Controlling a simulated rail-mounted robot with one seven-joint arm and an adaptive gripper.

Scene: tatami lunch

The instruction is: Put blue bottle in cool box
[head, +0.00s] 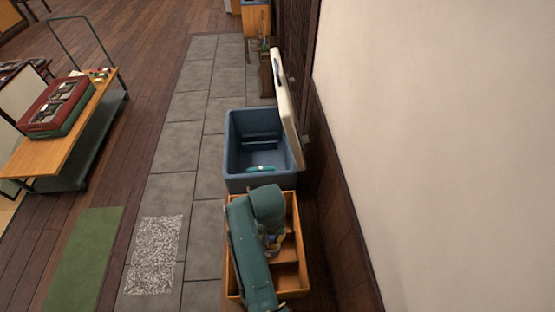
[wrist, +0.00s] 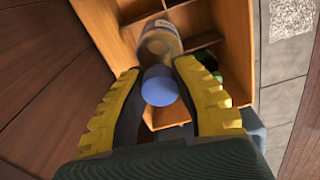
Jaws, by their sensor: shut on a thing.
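In the wrist view, my gripper (wrist: 158,76) is shut on a bottle with a blue cap (wrist: 159,88) and a clear, brownish-looking body. The cap faces my camera, between the yellow fingers. The bottle is at the wooden crate (wrist: 118,42); I cannot tell whether it is lifted clear of it. In the head view my gripper (head: 272,243) is over the crate (head: 299,283), largely hidden by my arm, and the bottle is not clear there.
The cool box's white lid (head: 287,105) stands up on its right side, near the wall (head: 430,150). The crate has wooden dividers, and a dark green item (wrist: 207,59) shows in it. A wheeled cart (head: 55,160) is at left. The tiled floor left of the box is free.

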